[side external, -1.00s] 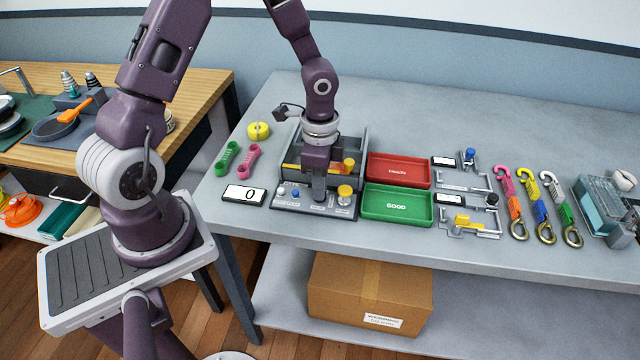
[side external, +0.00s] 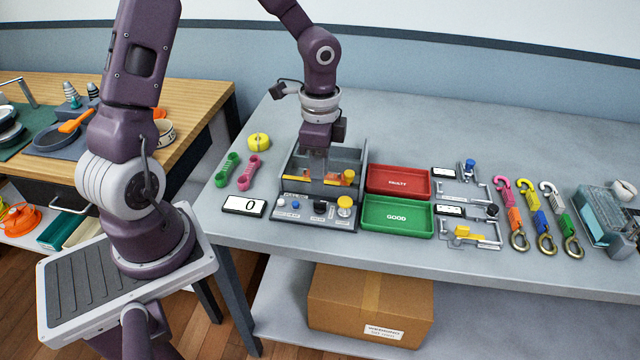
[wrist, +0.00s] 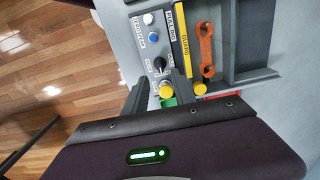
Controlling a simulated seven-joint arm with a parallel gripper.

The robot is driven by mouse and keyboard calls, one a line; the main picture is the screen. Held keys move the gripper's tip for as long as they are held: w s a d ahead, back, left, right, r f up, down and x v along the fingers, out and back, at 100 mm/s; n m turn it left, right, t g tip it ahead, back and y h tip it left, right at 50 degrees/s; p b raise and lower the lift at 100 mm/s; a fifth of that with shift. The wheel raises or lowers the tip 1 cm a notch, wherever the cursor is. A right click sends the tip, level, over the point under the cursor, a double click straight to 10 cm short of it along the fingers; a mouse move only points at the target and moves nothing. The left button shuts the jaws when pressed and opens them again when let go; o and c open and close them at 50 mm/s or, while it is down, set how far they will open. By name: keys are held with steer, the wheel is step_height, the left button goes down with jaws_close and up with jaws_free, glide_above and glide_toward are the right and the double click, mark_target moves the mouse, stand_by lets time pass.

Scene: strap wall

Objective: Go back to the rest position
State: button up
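My gripper (side external: 317,172) is above the grey test rig (side external: 288,212) on the bench, fingers pointing down. In the wrist view its two dark fingers (wrist: 158,88) stand apart with nothing held between them; the rig's panel shows beyond the tips. The rig's front panel carries a white button, a blue button, a black knob (wrist: 160,64) and a yellow button (side external: 344,201). An orange link (wrist: 206,50) lies in the rig beside the yellow guard strip (wrist: 184,42). My fingers partly hide the rig's inside in the side view.
A display reading 0 (side external: 244,205) and green and pink links (side external: 247,173) are left of the rig. Red (side external: 398,181) and green (side external: 397,214) trays are right of it. Fixtures, several hooked straps (side external: 541,215) and a teal box (side external: 600,212) lie farther right. The back bench is clear.

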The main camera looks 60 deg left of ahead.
steer(key=s+d+r+n+t, duration=0.2)
steer(key=s+r+n, duration=0.2)
steer(key=s+r, duration=0.4)
steer(key=s+d+r+n+t, duration=0.3)
steer(key=s+r+n, duration=0.2)
steer(key=s+r, duration=0.4)
steer(key=shift+d+r+t, duration=0.3)
steer(key=shift+r, duration=0.2)
steer(key=shift+o, duration=0.2)
